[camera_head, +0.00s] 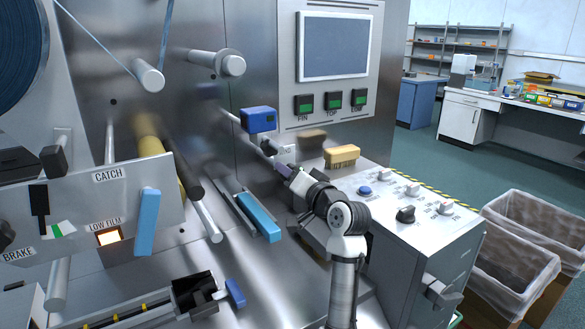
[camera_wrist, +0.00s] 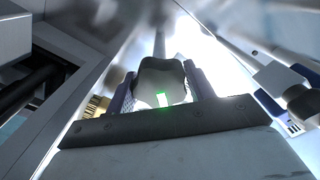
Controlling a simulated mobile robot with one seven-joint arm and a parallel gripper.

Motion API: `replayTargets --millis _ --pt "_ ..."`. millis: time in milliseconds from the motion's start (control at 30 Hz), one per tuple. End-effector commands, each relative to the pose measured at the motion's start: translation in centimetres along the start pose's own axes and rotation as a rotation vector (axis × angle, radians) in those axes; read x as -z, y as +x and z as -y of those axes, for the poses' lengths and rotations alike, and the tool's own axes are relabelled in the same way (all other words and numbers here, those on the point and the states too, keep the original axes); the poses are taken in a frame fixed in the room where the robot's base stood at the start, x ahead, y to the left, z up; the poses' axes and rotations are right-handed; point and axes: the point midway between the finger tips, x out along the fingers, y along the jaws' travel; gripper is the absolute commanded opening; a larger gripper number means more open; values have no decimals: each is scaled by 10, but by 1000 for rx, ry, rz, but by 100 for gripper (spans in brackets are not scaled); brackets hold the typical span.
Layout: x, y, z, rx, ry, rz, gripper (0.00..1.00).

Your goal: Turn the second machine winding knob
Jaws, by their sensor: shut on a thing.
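My gripper (camera_head: 284,170) is at the machine's vertical steel face, below a blue block (camera_head: 258,119) and beside a small label that is partly hidden. In the wrist view its two purple fingers stand on either side of a dark knob (camera_wrist: 160,80) with a white and green mark, and they are shut on it. In the head view the gripper and arm hide most of this knob. I cannot tell how far it is turned.
A tan brush-like block (camera_head: 342,156) sits behind the arm on the console. A blue button (camera_head: 365,191) and a black knob (camera_head: 405,214) are to the right. A blue bar (camera_head: 258,217) lies left of my arm. Lined bins (camera_head: 515,270) stand at right.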

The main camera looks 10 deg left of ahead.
Motion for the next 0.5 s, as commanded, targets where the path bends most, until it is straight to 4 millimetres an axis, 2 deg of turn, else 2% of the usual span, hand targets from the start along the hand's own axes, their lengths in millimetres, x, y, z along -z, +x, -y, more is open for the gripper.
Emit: replayTargets --millis 500 --pt "2 0 2 0 493 2 30"
